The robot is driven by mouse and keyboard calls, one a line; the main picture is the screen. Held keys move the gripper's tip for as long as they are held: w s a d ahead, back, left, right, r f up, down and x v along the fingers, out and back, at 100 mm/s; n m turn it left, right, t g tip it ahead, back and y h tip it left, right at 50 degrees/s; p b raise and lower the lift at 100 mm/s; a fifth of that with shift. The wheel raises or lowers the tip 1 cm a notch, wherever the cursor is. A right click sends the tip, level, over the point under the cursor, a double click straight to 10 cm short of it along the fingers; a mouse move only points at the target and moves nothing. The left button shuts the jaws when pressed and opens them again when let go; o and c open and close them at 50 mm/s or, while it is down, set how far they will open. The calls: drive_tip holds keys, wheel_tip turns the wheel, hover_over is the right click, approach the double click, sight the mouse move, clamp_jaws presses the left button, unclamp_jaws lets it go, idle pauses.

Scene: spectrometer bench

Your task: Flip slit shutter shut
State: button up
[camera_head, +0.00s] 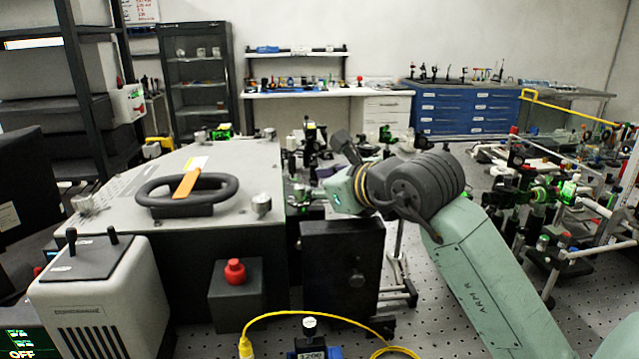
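A large grey-topped instrument box (235,160) stands left of centre. On its top is a black ring-shaped handle (160,204) with an orange bar (188,179) lying across it. A black upright panel (342,245) with a small knob stands at the box's right front corner. I cannot tell which part is the slit shutter or how it is set. My arm comes in from the lower right and bends at its dark wrist above and right of the panel. My gripper (345,148) appears small and dark beyond the wrist; its fingers cannot be made out.
A red button (235,271) sits on a dark box in front. A yellow cable (330,316) loops across the perforated bench. A grey unit (105,290) stands at the lower left. Crowded optics and white rails (590,242) fill the right. Blue drawers (468,108) stand at the back.

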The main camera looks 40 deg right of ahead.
drive_tip(key=shift+c, duration=0.2)
clamp_jaws()
drive_tip(key=shift+r, duration=0.1)
drive_tip(key=shift+w+d+r+m+g+y+p, duration=0.15)
drive_tip(key=shift+w+r+m+g+y+p, duration=0.25)
drive_tip(key=shift+g, duration=0.3)
drive_tip(key=shift+w+d+r+g+y+p, duration=0.15)
drive_tip(key=shift+g+p, duration=0.15)
drive_tip(key=shift+g, duration=0.25)
drive_tip(key=shift+w+d+g+y+p, duration=0.15)
drive_tip(key=shift+g+p, duration=0.1)
drive_tip(key=shift+g, duration=0.3)
drive_tip(key=g, duration=0.1)
drive_tip(key=w+m+g+y, duration=0.1)
drive_tip(key=g, duration=0.1)
drive_tip(key=shift+w+d+y+p, duration=0.25)
drive_tip(key=shift+d+y+p, duration=0.05)
drive_tip(key=shift+d+p, duration=0.1)
drive_tip(key=shift+w+d+m+g+y, duration=0.2)
drive_tip(key=shift+w+m+g+y, duration=0.15)
drive_tip(key=shift+g, duration=0.65)
